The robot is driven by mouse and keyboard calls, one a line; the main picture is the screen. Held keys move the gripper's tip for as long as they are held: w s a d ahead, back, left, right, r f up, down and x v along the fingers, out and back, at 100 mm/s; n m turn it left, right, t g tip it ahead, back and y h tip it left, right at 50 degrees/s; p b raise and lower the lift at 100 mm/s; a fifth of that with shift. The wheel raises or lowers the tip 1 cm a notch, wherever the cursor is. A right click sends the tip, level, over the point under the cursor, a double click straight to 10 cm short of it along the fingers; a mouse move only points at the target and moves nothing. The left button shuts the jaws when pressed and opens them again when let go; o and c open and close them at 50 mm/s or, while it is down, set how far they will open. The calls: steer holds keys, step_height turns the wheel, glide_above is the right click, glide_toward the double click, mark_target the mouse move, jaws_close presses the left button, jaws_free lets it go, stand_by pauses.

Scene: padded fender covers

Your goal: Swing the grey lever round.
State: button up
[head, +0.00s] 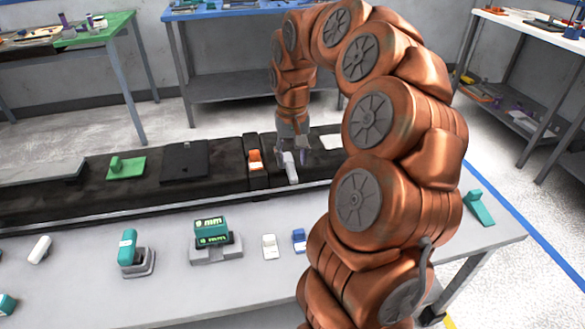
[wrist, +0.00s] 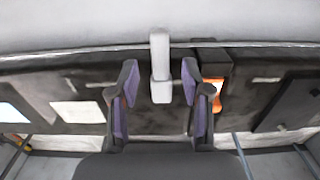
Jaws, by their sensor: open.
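The grey lever (head: 290,168) is a light grey bar on the dark padded strip, to the right of an orange piece. In the wrist view the lever (wrist: 160,55) stands between my two fingers, its wider block toward me and its thin bar reaching past the strip's edge. My gripper (head: 293,153) points down over it, partly hidden by its own links in the head view. In the wrist view my gripper (wrist: 160,88) has its fingers apart, one on each side of the lever, with visible gaps. I cannot tell how deep the fingertips reach.
An orange piece (head: 255,159) in a dark holder is close beside the lever; a black plate (head: 185,160) and green block (head: 125,168) lie farther left. A white card (head: 330,142) is to the right. A display device (head: 211,240) and small pieces stand on the grey bench (head: 180,290).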

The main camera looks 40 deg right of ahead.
mark_target(292, 171)
steer(key=shift+f, duration=1.95)
steer(key=shift+c, duration=0.2)
jaws_close()
